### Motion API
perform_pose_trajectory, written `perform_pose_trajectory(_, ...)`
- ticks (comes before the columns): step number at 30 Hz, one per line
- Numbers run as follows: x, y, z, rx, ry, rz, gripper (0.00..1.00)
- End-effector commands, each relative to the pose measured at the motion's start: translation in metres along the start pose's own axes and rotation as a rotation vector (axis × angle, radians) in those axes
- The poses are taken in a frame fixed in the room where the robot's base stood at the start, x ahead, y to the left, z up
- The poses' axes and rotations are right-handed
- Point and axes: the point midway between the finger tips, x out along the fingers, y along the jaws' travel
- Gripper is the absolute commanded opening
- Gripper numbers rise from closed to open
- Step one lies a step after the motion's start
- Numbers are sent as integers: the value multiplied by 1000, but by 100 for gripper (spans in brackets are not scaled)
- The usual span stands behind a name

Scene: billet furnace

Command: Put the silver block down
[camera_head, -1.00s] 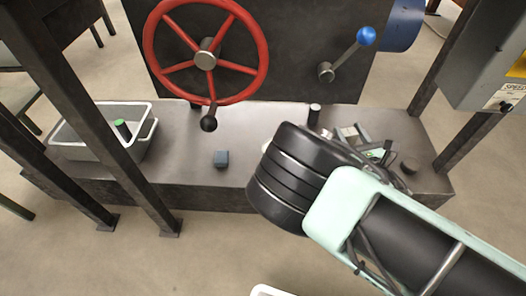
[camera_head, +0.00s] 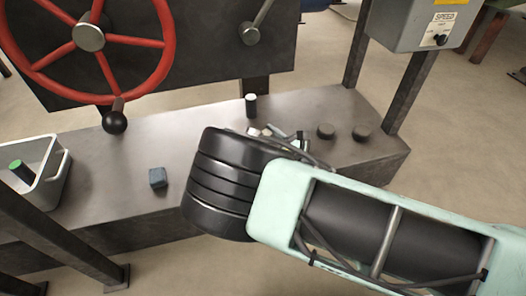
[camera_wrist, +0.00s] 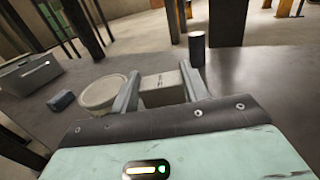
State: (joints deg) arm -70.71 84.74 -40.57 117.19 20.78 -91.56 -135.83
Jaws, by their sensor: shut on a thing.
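In the wrist view, a pale grey, box-like silver block (camera_wrist: 162,92) sits between the two fingers of my gripper (camera_wrist: 160,86), which is shut on it. In the head view, my gripper (camera_head: 284,134) is low over the right part of the dark metal bench (camera_head: 120,150), and my own wrist hides most of the block there. I cannot tell whether the block touches the bench top.
A pale round dish (camera_wrist: 103,92) lies just left of my fingers. A blue-grey cube (camera_head: 158,178), grey bin (camera_head: 52,172) and red handwheel (camera_head: 165,45) are left.

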Motion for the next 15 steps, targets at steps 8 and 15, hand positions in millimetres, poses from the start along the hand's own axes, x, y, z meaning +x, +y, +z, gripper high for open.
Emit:
perform_pose_trajectory(8, 0, 0, -36, 1, -2, -1, 14)
perform_pose_trajectory(15, 0, 0, -39, 0, -2, 0, 14)
